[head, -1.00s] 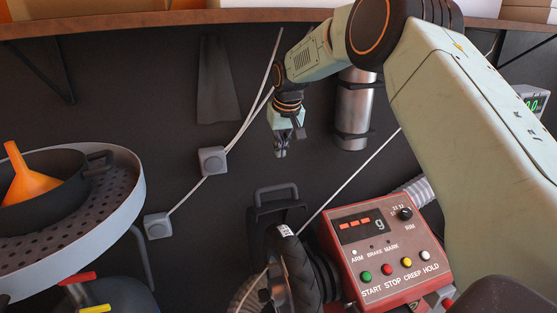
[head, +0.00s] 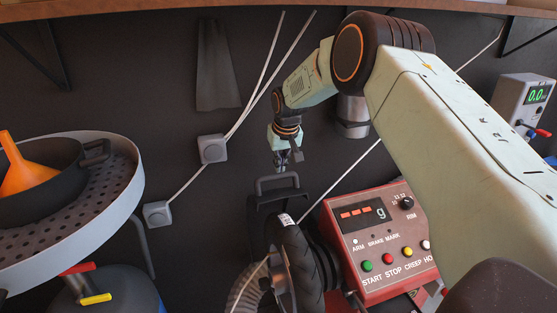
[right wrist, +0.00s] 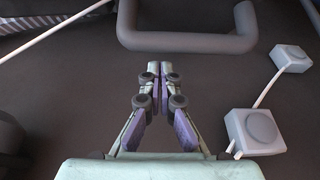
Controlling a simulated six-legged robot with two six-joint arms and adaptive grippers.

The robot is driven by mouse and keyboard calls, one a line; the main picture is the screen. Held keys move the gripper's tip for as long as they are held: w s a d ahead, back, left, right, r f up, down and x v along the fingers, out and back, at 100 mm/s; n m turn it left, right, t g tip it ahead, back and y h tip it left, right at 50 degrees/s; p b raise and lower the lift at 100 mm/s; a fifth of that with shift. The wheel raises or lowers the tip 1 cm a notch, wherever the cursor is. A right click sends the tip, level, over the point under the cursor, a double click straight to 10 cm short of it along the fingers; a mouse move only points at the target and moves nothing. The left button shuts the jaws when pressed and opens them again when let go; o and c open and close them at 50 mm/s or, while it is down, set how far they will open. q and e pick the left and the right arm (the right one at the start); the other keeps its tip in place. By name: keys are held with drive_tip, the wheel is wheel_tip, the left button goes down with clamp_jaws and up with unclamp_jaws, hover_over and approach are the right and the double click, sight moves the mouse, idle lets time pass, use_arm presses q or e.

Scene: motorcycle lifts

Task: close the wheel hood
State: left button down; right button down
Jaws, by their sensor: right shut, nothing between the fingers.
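The wheel hood (head: 257,216) is a dark guard standing raised behind a black tyre (head: 296,262), with a grey loop handle (head: 277,179) at its top. The tyre hides part of the hood. My right gripper (head: 283,167) points down just above the handle in the head view, shut and empty. In the right wrist view the shut fingers (right wrist: 160,70) point toward the handle (right wrist: 188,43), which lies beyond the tips. A gap shows there, and nothing is held. My left gripper is not in view.
A red control box (head: 381,243) with several buttons stands right of the tyre. A perforated round tray (head: 112,185) holding a dark pan and orange funnel (head: 25,170) is at left. Grey cable boxes (head: 212,149) sit on the dark surface behind. A metal cylinder (head: 352,117) is behind my arm.

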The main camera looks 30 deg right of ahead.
drive_tip(key=shift+s+a+r, duration=0.2)
drive_tip(key=shift+s+r, duration=0.05)
drive_tip(key=shift+s, duration=0.3)
drive_tip(key=shift+s+a+r, duration=0.15)
drive_tip(key=shift+s+r, duration=0.05)
drive_tip(key=shift+s, duration=0.35)
drive_tip(key=shift+w+d+f, duration=0.15)
drive_tip(key=shift+w+f, duration=0.2)
drive_tip(key=shift+s+r, duration=0.25)
drive_tip(key=shift+s, duration=0.05)
